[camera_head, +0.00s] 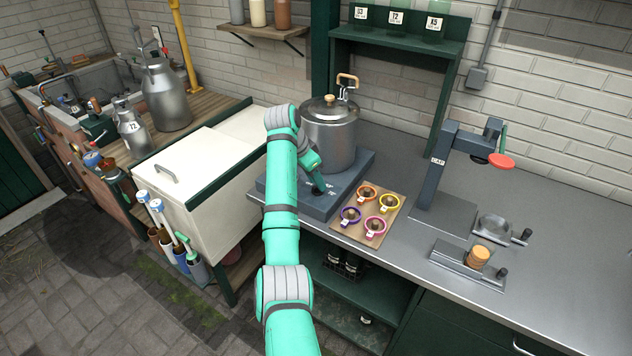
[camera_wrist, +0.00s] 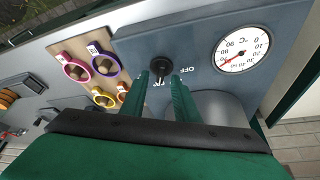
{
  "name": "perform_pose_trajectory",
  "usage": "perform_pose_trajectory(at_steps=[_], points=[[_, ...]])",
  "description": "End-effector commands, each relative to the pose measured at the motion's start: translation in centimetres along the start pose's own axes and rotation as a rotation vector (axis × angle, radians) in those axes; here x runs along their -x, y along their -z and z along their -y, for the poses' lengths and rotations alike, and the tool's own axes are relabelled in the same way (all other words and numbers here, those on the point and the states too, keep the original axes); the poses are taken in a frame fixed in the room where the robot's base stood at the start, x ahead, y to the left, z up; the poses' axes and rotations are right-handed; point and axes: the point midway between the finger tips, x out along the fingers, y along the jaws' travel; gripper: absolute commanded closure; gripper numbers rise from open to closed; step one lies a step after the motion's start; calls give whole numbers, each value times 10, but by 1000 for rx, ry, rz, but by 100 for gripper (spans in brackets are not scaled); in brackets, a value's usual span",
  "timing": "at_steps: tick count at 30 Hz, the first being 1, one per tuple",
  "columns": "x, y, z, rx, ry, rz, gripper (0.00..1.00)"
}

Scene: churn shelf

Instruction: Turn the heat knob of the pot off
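The metal pot (camera_head: 330,132) stands on a blue-grey heater base (camera_head: 345,188) on the counter. In the wrist view, the black heat knob (camera_wrist: 160,66) sits on the base's panel (camera_wrist: 195,50), with the word OFF printed beside it. A white mark shows on its lower side. My gripper (camera_wrist: 160,80) has a green finger on each side of the knob's near edge, with gaps visible. It is open; whether a finger touches the knob I cannot tell. In the head view my gripper (camera_head: 317,187) points down at the base and hides the knob.
A round temperature dial (camera_wrist: 242,48) is beside the knob. A wooden board (camera_head: 358,231) with several colored rings lies in front of the base. A dark press stand (camera_head: 433,185) stands right of it. A white chest (camera_head: 195,165) is left. The counter's right side is mostly free.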

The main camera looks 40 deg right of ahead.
Motion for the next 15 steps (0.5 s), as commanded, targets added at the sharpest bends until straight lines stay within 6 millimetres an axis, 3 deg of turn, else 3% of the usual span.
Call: perform_pose_trajectory(at_steps=[7,14,15], points=[[-9,-8,5,11,4,0,72],[-11,-4,2,5,2,0,72],[-12,-3,2,4,2,0,81]])
